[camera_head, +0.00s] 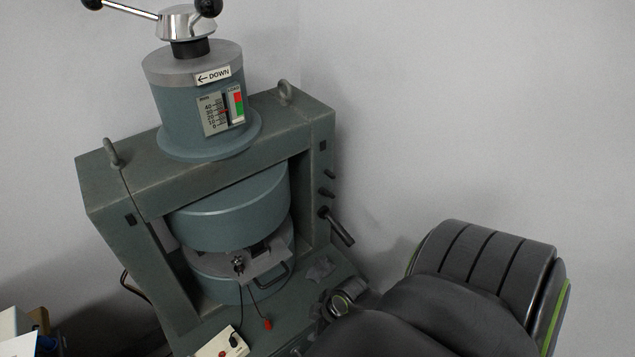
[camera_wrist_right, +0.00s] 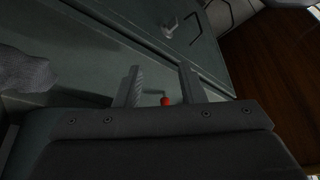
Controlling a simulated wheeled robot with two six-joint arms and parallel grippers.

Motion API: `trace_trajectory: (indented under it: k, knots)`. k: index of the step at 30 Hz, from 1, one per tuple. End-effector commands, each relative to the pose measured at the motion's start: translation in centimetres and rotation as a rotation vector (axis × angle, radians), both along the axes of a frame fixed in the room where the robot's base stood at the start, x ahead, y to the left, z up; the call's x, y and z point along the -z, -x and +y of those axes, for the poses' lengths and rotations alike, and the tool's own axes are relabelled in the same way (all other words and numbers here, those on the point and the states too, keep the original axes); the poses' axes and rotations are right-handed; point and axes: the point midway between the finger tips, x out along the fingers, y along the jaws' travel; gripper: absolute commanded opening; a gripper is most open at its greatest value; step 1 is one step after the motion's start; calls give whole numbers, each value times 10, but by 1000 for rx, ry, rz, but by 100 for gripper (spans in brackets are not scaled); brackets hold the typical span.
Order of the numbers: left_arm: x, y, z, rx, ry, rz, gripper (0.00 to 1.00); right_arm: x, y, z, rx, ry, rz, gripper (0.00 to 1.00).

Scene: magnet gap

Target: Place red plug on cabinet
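The red plug (camera_head: 268,325) is at the end of a thin black cable that hangs from the machine's gap, over the grey-green base. In the right wrist view the small red plug (camera_wrist_right: 166,101) shows between the two fingers, close to the palm edge, with clear space on both sides. My right gripper (camera_head: 327,309) is near the base's right side, partly hidden by my dark arm. In its wrist view the right gripper (camera_wrist_right: 160,72) is open, fingers well apart. I cannot tell which surface is the cabinet. My left gripper is not in view.
The large grey-green magnet machine (camera_head: 100,190) fills the left, with levers on its right side. A crumpled grey cloth (camera_head: 320,268) lies on its base. A white control box (camera_head: 218,343) stands front left. A wooden surface (camera_wrist_right: 280,85) shows in the wrist view.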

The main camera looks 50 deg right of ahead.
Motion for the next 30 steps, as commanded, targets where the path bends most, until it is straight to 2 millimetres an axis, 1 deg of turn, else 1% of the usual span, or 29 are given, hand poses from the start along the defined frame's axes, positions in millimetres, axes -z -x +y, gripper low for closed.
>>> trace_trajectory:
  k: [5, 8, 11, 14, 15, 17, 18, 20, 21, 23, 24, 27, 30]
  knots:
    - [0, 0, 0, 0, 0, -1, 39, 0, 2, -1, 1, 0, 1, 36]
    - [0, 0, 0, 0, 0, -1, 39, 8, 4, -3, 25, 3, 11, 36]
    - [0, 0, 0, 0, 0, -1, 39, 30, 12, -11, 96, 18, 34, 36]
    - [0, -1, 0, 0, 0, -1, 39, 66, 29, -20, 202, 45, 73, 36]
    - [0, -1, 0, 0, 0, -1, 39, 82, 39, -24, 249, 59, 89, 36]
    - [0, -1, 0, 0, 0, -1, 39, 107, 56, -27, 321, 80, 115, 36]
    - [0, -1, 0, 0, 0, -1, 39, 123, 69, -28, 364, 95, 132, 36]
    - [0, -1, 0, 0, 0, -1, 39, 146, 90, -28, 422, 115, 154, 36]
    - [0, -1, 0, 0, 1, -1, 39, 160, 105, -26, 456, 128, 170, 36]
    - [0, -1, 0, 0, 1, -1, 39, 179, 128, -21, 499, 143, 190, 36]
    - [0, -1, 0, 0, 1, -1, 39, 190, 143, -17, 523, 151, 202, 36]
    - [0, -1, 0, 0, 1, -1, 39, 211, 178, -4, 565, 162, 229, 36]
    - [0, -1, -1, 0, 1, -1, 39, 224, 205, 9, 589, 163, 248, 36]
